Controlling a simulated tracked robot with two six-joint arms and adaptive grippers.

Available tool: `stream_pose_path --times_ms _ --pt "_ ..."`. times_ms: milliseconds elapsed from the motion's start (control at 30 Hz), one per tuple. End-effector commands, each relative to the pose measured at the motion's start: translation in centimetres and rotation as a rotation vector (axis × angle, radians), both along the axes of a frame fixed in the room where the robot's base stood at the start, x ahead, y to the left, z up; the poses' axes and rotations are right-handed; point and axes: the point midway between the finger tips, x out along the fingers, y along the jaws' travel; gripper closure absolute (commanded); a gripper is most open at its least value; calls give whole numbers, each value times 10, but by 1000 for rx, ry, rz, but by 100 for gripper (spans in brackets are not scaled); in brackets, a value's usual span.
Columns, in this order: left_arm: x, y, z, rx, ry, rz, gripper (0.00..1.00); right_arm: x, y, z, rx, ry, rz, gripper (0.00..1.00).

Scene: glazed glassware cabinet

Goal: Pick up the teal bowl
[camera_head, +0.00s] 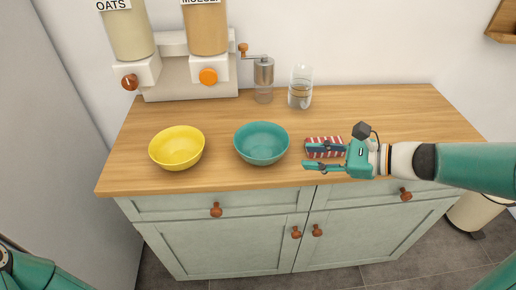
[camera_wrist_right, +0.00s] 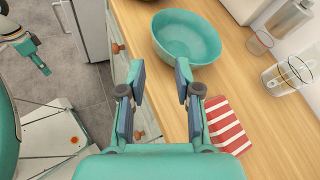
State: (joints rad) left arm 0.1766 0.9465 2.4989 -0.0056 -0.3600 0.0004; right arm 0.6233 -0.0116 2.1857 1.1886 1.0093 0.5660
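The teal bowl (camera_head: 261,145) stands upright and looks empty, near the middle of the wooden counter (camera_head: 225,181). In the right wrist view the bowl (camera_wrist_right: 187,40) lies just beyond my fingertips. My right gripper (camera_head: 305,157) is to the right of the bowl, apart from it, with its fingers pointing at it. In the right wrist view the right gripper (camera_wrist_right: 160,72) is open, with nothing between its fingers. What seems to be my left gripper (camera_wrist_right: 40,63) shows small at the left of that view, away from the counter; its fingers are unclear.
A yellow bowl (camera_head: 177,149) stands to the left of the teal one. A red-and-white striped item (camera_wrist_right: 226,124) lies beside my right gripper. A grinder (camera_head: 264,80), a glass jar (camera_head: 300,90) and two dispensers (camera_head: 208,73) stand behind. Counter between the bowls is clear.

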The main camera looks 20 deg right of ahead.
Motion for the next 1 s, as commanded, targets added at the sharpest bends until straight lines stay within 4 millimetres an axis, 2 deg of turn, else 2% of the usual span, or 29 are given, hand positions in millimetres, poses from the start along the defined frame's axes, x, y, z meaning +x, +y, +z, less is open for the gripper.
stream_pose_path --times_ms 200,400,667,1000 --pt "0 0 0 0 0 0 60 31 34 -20 0 5 10 67" --pt "0 0 -1 0 0 0 60 54 56 -32 -3 4 7 67" --pt "0 0 -1 0 0 0 60 64 67 -39 -5 4 6 67" --pt "0 0 2 0 0 0 60 89 98 -56 -5 4 7 67"
